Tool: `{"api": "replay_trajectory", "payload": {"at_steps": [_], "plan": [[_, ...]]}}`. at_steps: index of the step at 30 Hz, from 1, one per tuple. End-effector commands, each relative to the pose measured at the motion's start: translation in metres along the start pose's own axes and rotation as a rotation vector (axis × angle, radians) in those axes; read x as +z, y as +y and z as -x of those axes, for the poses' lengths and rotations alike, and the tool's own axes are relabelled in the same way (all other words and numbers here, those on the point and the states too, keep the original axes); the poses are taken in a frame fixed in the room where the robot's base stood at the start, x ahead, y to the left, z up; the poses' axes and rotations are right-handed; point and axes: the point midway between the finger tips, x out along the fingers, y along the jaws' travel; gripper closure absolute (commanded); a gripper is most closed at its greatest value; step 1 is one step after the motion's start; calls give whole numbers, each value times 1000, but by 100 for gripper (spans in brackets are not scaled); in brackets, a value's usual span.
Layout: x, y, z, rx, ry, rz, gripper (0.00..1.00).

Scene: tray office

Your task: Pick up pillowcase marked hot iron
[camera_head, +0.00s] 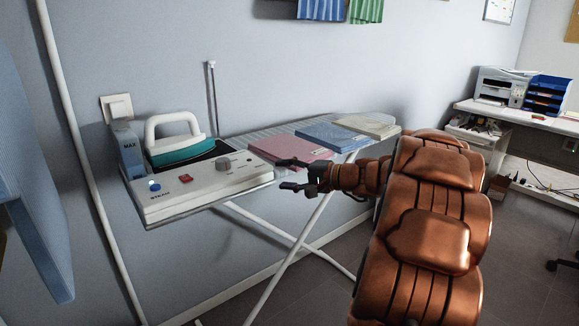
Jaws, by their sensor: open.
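Three folded cloths lie flat in a row on the ironing board: a pink one (272,149) nearest, a blue one (330,136) in the middle and a cream one (367,124) at the far right end. Each seems to carry a small mark or label, too small to read, so I cannot tell which is marked hot iron. My gripper (286,175) is open and empty at the front edge of the board, by the pink cloth. Its upper finger overlaps the cloth's front edge in the picture; I cannot tell whether they touch.
A teal and white iron (178,140) rests on a steam station (195,188) at the board's left end. The ironing board (268,132) stands against the wall. A desk (520,116) with a printer (500,87) and blue trays (546,94) is at the right. Open floor lies between.

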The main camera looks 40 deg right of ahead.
Motion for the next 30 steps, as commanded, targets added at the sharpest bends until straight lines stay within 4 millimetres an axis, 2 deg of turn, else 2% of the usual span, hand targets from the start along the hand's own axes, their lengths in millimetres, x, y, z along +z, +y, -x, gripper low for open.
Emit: {"api": "replay_trajectory", "payload": {"at_steps": [1, 3, 6, 9, 13, 30], "plan": [[-32, 17, 17, -42, 68, -8, 46], [-65, 20, 38, -93, 145, -7, 46], [-99, 27, 64, -146, 226, -9, 46], [-117, 29, 81, -175, 274, -6, 46], [-126, 28, 82, -187, 294, -3, 46], [-138, 23, 35, -184, 292, -1, 46]]}}
